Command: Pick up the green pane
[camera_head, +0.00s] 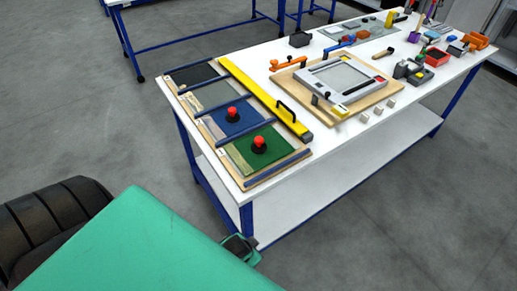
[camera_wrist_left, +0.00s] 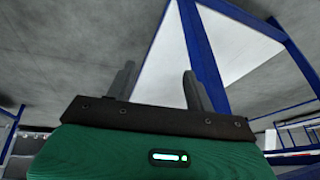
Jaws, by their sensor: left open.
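The green pane (camera_head: 272,153) lies flat at the near end of a wooden rack on the white table in the head view. A red knob (camera_head: 259,142) with a dark base stands on it. My left arm comes in from the lower left, and its dark end shows near the table's near leg, below and outside the tabletop. Its fingers are not clear there. In the left wrist view my left gripper (camera_wrist_left: 160,90) is open and empty, facing the table's blue frame. The green pane is not visible in that view. My right gripper is in neither view.
A blue pane (camera_head: 228,123) with another red knob lies beside the green one, with grey and black panes beyond. A yellow bar (camera_head: 262,97) with a black handle runs along the rack. A grey frame (camera_head: 345,82) sits on a wooden board. The table's blue leg (camera_head: 246,219) stands near my gripper.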

